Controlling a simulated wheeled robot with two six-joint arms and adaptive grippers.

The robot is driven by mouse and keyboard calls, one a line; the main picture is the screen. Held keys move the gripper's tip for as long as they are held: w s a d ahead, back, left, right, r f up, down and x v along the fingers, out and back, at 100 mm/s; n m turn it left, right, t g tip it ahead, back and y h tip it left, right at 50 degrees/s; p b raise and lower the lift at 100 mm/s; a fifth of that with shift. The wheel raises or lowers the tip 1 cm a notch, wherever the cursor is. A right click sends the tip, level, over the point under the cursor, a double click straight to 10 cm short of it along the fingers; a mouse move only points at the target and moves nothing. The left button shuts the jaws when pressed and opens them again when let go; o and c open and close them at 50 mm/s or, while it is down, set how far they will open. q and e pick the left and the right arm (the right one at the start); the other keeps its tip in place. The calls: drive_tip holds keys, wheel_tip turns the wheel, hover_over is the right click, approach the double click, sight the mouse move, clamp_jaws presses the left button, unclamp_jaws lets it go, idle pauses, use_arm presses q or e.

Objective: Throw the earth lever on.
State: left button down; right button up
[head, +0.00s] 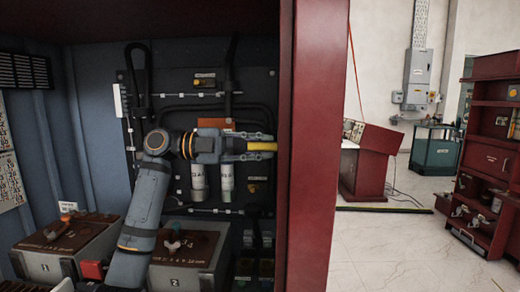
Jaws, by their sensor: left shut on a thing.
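My left gripper (265,146) reaches to the right across the back panel inside the red cabinet. It is shut on a yellow bar (262,146), which looks like the handle of the earth lever. The bar lies roughly level between the fingers, close to the cabinet's red post. The lever's pivot and any marking are not clear to see. My right gripper is not in view.
The red post (316,150) stands just right of the gripper. Two white cylinders (227,178) hang below the gripper. Brown-topped boxes (66,236) stand lower left. Outside, a red console (368,165) and a red shelf (490,150) stand beyond open floor.

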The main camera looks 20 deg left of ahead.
use_arm(q)
drive_tip(key=shift+f, duration=0.15)
drive_tip(key=c, duration=1.2)
unclamp_jaws()
drive_tip(key=shift+w+a, duration=0.1)
drive_tip(key=shift+w, duration=0.05)
drive_tip(key=v, duration=1.2)
